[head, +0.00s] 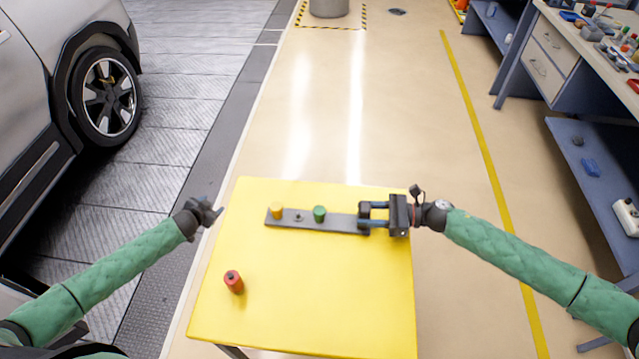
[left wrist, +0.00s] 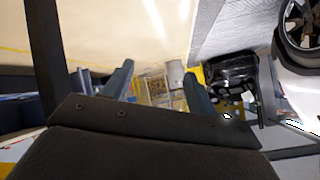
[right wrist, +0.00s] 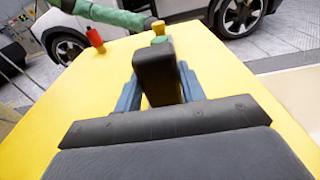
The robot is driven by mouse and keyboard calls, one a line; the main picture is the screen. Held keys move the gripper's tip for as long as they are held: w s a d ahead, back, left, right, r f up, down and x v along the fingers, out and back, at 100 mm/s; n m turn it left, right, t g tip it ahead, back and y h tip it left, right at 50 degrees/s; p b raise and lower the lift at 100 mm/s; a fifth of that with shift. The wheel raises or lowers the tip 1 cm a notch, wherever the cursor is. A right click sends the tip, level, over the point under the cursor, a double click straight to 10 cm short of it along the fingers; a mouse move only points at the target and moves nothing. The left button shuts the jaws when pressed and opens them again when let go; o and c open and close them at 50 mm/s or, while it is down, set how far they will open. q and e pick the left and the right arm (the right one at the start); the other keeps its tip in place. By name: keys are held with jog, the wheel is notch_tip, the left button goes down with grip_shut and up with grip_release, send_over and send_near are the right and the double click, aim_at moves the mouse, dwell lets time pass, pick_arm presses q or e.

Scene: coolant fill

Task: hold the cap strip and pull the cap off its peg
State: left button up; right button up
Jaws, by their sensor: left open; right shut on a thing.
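The dark cap strip (head: 340,224) lies on the yellow table. It carries a yellow cap (head: 277,210) at its left end, a small bare peg (head: 298,217) in the middle and a green cap (head: 319,213) to the right of that. My right gripper (head: 366,215) is shut on the strip's right end; in the right wrist view the strip's end (right wrist: 157,75) sits between the fingers. My left gripper (head: 212,212) is open and empty, off the table's left edge and apart from the yellow cap. The left wrist view shows no caps or strip.
A red cylinder (head: 233,282) stands on the yellow table (head: 320,300) at front left. The table's front and middle are otherwise clear. A car (head: 50,80) is at the left, and a workbench (head: 560,60) with tools is at the back right.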

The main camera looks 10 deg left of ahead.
pick_arm(q)
jog(key=w+d+r+n+g, duration=0.1)
jog(key=w+d+r, duration=0.35)
jog(key=r, duration=0.35)
jog(key=w+d+r+n, duration=0.2)
jog(key=w+d+r, duration=0.2)
jog(key=w+r, duration=0.3)
jog(key=s+d+r+g, duration=0.1)
jog(key=s+d+r, duration=0.1)
jog(key=d, duration=0.5)
jog(key=s+d+r+m+g+h, duration=0.1)
jog(key=s+d+r+g, duration=0.1)
jog(key=d, duration=0.5)
jog(key=s+d+r+m+g, duration=0.1)
jog(key=s+d+r, duration=0.2)
jog(key=d, duration=0.4)
jog(key=shift+s+r+g+h, duration=0.25)
jog(key=shift+r+g+h, duration=0.15)
jog(key=shift+r, duration=0.1)
jog(key=s+d+r+m+g, duration=0.2)
jog(key=s+d+r+g, duration=0.15)
jog(key=s+d, duration=0.35)
notch_tip(320, 180, up, 4)
jog(key=f+m+g+y, duration=0.1)
jog(key=m+g+y, duration=0.1)
send_over(320, 210)
jog(key=shift+f+t, duration=0.1)
jog(key=shift+t, duration=0.15)
notch_tip(320, 210, down, 11)
